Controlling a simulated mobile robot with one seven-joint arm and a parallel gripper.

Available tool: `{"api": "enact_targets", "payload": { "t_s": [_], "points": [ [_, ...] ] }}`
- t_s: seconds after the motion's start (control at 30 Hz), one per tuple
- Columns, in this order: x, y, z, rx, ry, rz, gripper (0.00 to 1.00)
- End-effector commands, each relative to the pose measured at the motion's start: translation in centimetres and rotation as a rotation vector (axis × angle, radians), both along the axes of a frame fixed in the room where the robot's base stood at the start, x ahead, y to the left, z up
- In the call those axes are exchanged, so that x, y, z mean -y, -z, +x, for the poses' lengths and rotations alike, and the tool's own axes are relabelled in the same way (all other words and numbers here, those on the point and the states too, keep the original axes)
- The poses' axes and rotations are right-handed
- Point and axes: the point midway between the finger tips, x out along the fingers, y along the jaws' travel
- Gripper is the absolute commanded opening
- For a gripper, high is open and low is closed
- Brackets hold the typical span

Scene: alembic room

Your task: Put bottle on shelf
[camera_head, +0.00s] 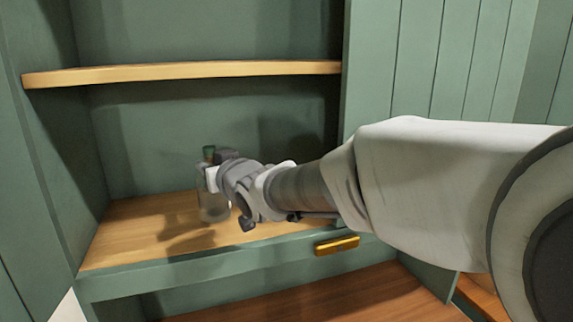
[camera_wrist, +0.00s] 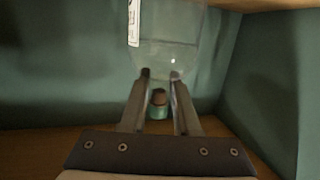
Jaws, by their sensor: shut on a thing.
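The clear bottle (camera_head: 214,207) with a green cap stands about upright in the lower bay of the green cabinet. Whether its base touches the wooden surface (camera_head: 140,222) cannot be told. My gripper (camera_head: 209,178) reaches in from the right and is shut on the bottle's upper part, below the cap. In the wrist view, the clear bottle body (camera_wrist: 170,45) with a white label is at the top, with the cap between and below my fingertips (camera_wrist: 160,75). The wooden shelf (camera_head: 180,73) runs across the cabinet above the bottle and looks empty.
A cabinet side wall (camera_head: 50,150) closes the bay at the left. A grooved green panel (camera_head: 450,60) stands to the right. A drawer front with a brass handle (camera_head: 337,245) is below the surface. The wooden surface left of the bottle is clear.

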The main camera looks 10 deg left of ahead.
Motion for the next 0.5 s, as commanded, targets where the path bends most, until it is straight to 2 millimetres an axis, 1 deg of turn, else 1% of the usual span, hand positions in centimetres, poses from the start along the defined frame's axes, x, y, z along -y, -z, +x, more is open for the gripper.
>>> {"api": "enact_targets", "payload": {
  "t_s": [0.27,0.4,0.43,0.5],
  "points": [
    [0.01,-0.02,0.0,0.005,0.0,0.005,0.0],
    [0.02,0.41,0.0,0.005,0.0,0.005,0.0],
    [0.04,0.56,0.0,0.002,0.0,0.002,0.32],
    [0.04,0.45,0.0,0.002,0.0,0.002,0.44]
  ]
}}
